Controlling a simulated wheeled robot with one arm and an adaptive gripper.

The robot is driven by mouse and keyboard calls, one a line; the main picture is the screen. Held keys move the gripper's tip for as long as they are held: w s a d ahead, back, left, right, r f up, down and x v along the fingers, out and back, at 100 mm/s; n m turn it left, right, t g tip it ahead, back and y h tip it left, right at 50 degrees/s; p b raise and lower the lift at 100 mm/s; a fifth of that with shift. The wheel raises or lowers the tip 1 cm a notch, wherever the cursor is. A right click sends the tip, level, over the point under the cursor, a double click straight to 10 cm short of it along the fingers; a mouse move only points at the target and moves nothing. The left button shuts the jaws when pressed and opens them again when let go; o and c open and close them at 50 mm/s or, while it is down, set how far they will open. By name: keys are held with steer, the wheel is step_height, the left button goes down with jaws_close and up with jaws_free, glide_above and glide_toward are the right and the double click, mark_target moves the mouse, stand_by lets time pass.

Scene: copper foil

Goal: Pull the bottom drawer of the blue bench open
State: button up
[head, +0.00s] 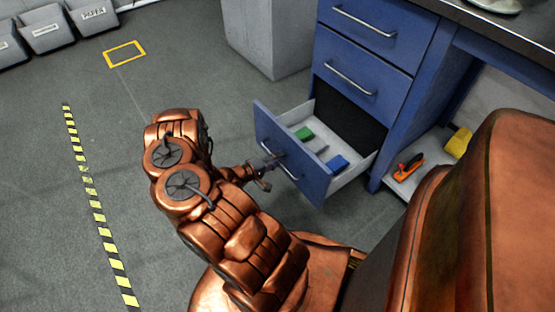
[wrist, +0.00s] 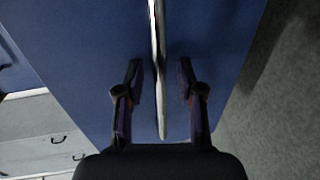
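The blue bench (head: 425,85) stands at the upper right in the head view, with three drawers in a column. Its bottom drawer (head: 318,182) is pulled well out, and its light inside shows green, grey and blue blocks. The two drawers above are closed. My gripper (head: 272,165) is at the front of the bottom drawer, by its bar handle (head: 290,170). In the wrist view the handle (wrist: 158,60) runs between the two fingers of my gripper (wrist: 160,85), with a gap on each side. The fingers look apart and not clamped on it.
An orange-handled tool (head: 408,168) and a yellow object (head: 459,142) lie on a low shelf right of the drawers. A grey cabinet (head: 262,40) stands behind. Grey bins (head: 45,30) line the back left. The floor left of my arm is clear, with a striped line (head: 95,205).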

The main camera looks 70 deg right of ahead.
steer(key=shift+w, duration=0.1)
steer(key=v, duration=1.2)
stand_by(0.4)
